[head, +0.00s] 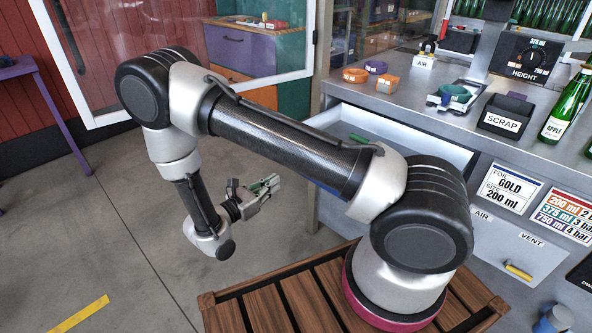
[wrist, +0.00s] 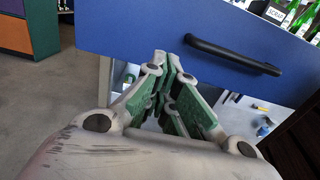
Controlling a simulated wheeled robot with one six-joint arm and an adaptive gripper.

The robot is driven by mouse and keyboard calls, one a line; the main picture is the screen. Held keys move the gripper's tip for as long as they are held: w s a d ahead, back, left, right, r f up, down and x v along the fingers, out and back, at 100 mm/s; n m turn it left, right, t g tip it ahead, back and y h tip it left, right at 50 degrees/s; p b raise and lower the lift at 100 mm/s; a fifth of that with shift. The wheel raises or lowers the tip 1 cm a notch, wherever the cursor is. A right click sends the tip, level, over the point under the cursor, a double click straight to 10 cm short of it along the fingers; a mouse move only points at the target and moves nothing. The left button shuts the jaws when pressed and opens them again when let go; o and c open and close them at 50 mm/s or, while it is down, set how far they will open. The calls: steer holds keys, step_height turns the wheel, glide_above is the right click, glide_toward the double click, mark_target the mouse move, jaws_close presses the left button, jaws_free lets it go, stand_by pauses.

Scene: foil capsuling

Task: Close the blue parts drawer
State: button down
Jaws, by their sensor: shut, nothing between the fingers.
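The blue parts drawer (wrist: 120,42) fills the upper part of the wrist view with its blue front and black bar handle (wrist: 232,56). In the head view the drawer (head: 326,117) stands pulled out from the grey bench, with a pale inside and a green item (head: 358,138) in it. My arm hides most of its front there. My gripper (head: 271,183) is to the left of the drawer front, low over the floor side. In the wrist view the fingers (wrist: 167,62) are shut and empty, pointing at the front left of the handle. I cannot tell whether they touch it.
The bench top (head: 400,106) holds orange and purple rings, a black scrap bin (head: 507,117) and green bottles (head: 567,105). A glazed panel (head: 170,40) stands at the back left. The floor left of my arm is open.

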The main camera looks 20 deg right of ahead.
steer(key=x, duration=1)
steer(key=shift+d, duration=0.2)
